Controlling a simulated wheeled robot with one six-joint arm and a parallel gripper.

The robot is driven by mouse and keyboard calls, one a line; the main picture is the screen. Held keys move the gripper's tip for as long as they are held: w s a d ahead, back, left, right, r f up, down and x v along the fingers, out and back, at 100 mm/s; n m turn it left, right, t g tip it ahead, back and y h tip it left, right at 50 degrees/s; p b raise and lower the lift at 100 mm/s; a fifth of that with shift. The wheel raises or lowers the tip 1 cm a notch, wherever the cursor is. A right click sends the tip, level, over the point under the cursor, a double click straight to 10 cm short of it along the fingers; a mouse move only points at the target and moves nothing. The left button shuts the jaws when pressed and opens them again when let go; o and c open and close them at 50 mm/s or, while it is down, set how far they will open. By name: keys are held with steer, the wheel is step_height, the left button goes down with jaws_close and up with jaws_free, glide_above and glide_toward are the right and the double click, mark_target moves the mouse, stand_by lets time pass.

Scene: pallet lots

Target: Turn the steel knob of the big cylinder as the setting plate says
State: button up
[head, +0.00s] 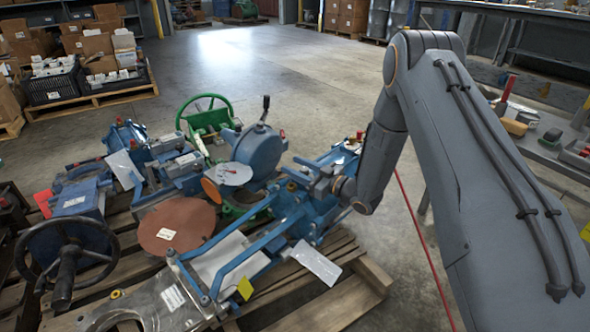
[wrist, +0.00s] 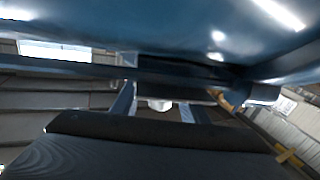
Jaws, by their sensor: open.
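A long blue actuator with a cylinder body and tie rods (head: 240,265) lies on the pallet in the head view; I take it to be the big cylinder. My gripper (head: 322,186) is at its far right end, low beside the blue body. In the wrist view the two fingers of my gripper (wrist: 156,108) stand apart, under a large blue surface (wrist: 180,35). A small pale rounded piece (wrist: 160,104) shows between them; I cannot tell whether it is the steel knob or whether they touch it. A white plate (head: 316,262) hangs at the cylinder's near side; its writing is unreadable.
Blue valves with a black handwheel (head: 65,255), a green handwheel (head: 204,115) and a brown disc (head: 177,225) crowd the wooden pallet (head: 345,305). A bench (head: 560,160) stands at the right.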

steer(key=shift+w+a, duration=0.2)
jaws_close()
steer(key=shift+r+m+t+h+p, duration=0.15)
steer(key=shift+m+t+h+p, duration=0.2)
steer(key=shift+p, duration=0.2)
steer(key=shift+w+d+m+t+h+p, duration=0.2)
steer(key=shift+m+t+h+p, duration=0.2)
steer(key=shift+t, duration=0.25)
jaws_free()
